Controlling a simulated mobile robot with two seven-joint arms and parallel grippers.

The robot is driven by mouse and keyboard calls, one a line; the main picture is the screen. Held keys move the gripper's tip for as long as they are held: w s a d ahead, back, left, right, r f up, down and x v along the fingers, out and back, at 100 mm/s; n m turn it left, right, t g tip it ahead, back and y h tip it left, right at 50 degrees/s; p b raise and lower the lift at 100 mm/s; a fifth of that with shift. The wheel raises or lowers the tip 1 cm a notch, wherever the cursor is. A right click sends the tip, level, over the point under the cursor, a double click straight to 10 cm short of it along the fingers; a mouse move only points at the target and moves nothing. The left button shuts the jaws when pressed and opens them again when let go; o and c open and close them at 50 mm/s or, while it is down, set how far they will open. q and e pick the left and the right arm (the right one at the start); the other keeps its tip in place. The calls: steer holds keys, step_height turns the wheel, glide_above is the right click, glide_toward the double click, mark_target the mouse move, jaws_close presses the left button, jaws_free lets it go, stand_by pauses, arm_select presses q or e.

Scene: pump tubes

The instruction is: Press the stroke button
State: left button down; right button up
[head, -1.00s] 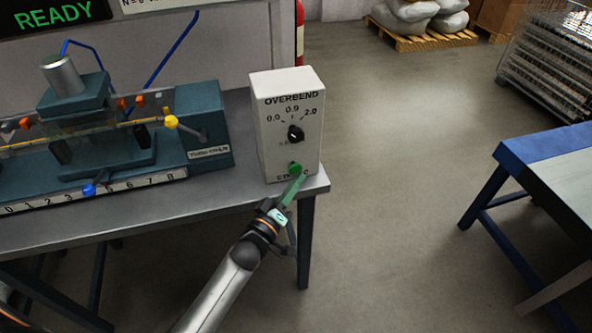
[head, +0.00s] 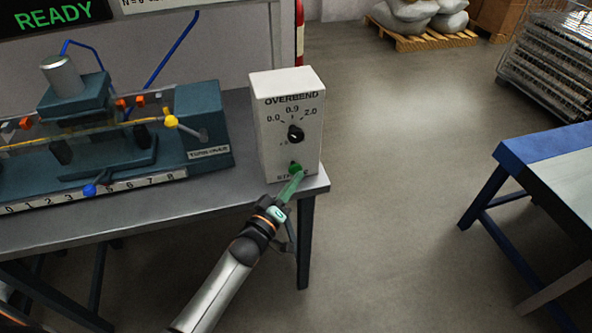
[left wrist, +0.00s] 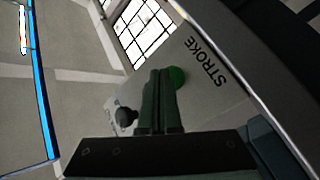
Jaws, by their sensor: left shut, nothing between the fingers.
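The white control box (head: 259,140) stands at the right end of the grey bench. Its front has a black OVERBEND knob (head: 295,133) and, below it, the green stroke button (head: 294,167). My left gripper (head: 299,174) is shut and empty, its green fingers pointing up at the button's lower edge. In the left wrist view the shut fingers (left wrist: 159,76) overlap the left side of the green button (left wrist: 177,77), beside the STROKE lettering (left wrist: 206,62). Whether the tips touch the button cannot be told. My right gripper is not in view.
A teal bending machine (head: 205,117) with a yellow knob (head: 171,122) and blue lever stands left of the box on the bench (head: 226,185). A READY display (head: 53,17) hangs behind. A blue-edged table (head: 520,150) is at right, with open floor between.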

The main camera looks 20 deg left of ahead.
arm_select(q)
steer(key=shift+w+a, duration=0.55)
steer(key=shift+w, duration=0.2)
stand_by(0.9)
steer(key=shift+s+d, duration=0.1)
steer(key=shift+s+d+p, duration=0.4)
steer(key=shift+s+d, duration=0.25)
steer(key=shift+s, duration=0.35)
steer(key=shift+s+d+p, duration=0.45)
steer(key=shift+s+d, duration=0.25)
steer(key=shift+s, duration=0.35)
steer(key=shift+s+d+p, duration=0.45)
steer(key=shift+s+d, duration=0.25)
steer(key=shift+s, duration=0.35)
